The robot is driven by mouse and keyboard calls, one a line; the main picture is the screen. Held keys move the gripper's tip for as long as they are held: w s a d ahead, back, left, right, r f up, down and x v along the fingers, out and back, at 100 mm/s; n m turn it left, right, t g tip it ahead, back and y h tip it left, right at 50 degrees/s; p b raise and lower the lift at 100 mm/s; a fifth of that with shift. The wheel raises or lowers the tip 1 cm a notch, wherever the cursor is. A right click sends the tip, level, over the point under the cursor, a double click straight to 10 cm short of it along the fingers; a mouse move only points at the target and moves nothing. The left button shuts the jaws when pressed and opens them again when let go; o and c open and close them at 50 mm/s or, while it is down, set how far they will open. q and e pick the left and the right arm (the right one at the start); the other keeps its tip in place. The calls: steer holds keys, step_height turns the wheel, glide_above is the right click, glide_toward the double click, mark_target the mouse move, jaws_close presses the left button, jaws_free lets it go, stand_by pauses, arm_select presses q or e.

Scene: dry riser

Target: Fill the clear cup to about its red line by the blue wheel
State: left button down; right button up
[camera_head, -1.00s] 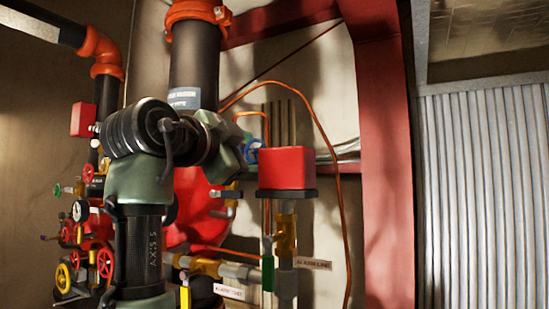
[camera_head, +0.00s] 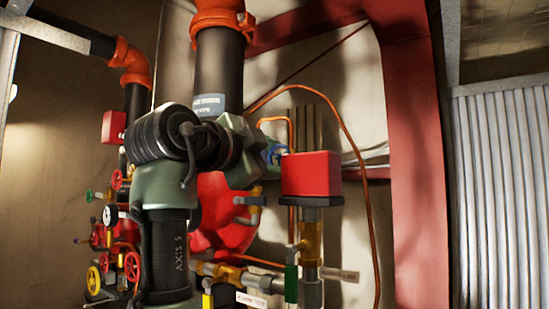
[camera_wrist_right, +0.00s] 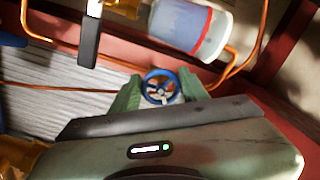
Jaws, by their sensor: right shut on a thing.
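The blue wheel (camera_head: 274,153) is small in the head view, just past the end of my right arm. In the right wrist view the blue wheel (camera_wrist_right: 160,86) lies between the two green fingers of my right gripper (camera_wrist_right: 155,92), which is shut on it. The clear cup (camera_wrist_right: 188,22) with its red line (camera_wrist_right: 202,33) shows at the top of the right wrist view. It looks grey-blue on one side of the line and paler on the other; I cannot tell surely whether that is water. I cannot make out the cup in the head view. My left gripper is out of view.
A red box (camera_head: 311,174) on brass fittings stands right of my right gripper, with a copper pipe (camera_head: 350,140) looping around it. A red steel column (camera_head: 412,150) rises further right. Several small valve wheels and gauges crowd the lower left. Corrugated panelling (camera_head: 505,200) lies at far right.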

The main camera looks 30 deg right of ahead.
mark_target(275, 158)
steer(key=shift+d+r+m, duration=0.1)
steer(key=shift+r+m, duration=0.2)
steer(key=shift+m, duration=1.6)
steer(key=o, duration=1.4)
steer(key=shift+w+d+f, duration=0.15)
steer(key=shift+d+f, duration=0.05)
steer(key=shift+d, duration=0.35)
steer(key=b+v, duration=0.3)
steer(key=v, duration=0.3)
steer(key=shift+a, duration=0.35)
steer(key=shift+s+a, duration=0.35)
steer(key=shift+a, duration=0.2)
